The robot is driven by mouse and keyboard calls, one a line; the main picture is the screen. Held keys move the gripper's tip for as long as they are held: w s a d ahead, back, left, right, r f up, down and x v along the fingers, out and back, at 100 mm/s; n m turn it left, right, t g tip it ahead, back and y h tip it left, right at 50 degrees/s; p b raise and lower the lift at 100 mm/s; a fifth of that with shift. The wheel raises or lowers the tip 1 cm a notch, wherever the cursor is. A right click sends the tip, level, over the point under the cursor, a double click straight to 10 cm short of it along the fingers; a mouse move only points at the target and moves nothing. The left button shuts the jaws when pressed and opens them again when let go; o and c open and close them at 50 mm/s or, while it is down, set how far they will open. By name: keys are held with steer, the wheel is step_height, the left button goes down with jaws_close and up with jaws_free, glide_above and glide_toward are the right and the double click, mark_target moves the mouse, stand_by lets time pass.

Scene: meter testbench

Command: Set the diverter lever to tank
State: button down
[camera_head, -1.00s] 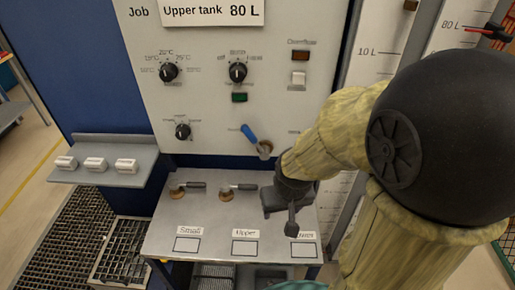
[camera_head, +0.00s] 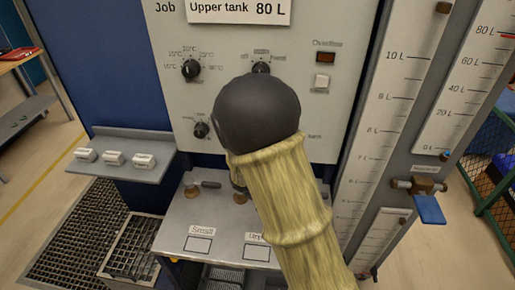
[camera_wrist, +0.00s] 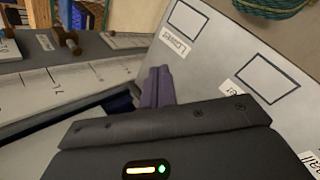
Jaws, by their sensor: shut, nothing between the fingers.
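The diverter lever, a blue handle on the panel (camera_head: 300,112) in the earlier head view, is hidden behind my arm now. I cannot tell its present position. A small label (camera_head: 314,136), perhaps reading "tank", shows just right of my arm. My gripper is hidden behind my arm in the head view. In the wrist view my gripper (camera_wrist: 158,76) shows two purple-grey fingers close together, shut and empty, over the sloping labelled shelf. No contact with the lever can be seen.
The grey shelf (camera_head: 182,222) below the panel carries small lever valves (camera_head: 193,191). Knobs (camera_head: 191,70) sit on the panel. A side ledge (camera_head: 150,173) holds white blocks.

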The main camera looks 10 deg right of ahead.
steer(key=w+a+r+n+t+h+b, duration=0.2)
steer(key=w+a+n+t+h, duration=0.5)
steer(key=w+a+t, duration=0.8)
steer(key=a+n+t, duration=0.1)
steer(key=a+n, duration=0.1)
steer(key=shift+a+r+b, duration=0.2)
steer(key=shift+a+b, duration=0.1)
steer(key=shift+a, duration=0.05)
steer(key=shift+w+d, duration=0.1)
steer(key=shift+w, duration=0.05)
steer(key=s+d+r+p+x, duration=0.1)
steer(key=p+x, duration=0.4)
steer(key=x, duration=0.7)
steer(key=shift+s+d+r, duration=0.25)
steer(key=shift+s+d, duration=0.1)
steer(key=shift+d, duration=0.2)
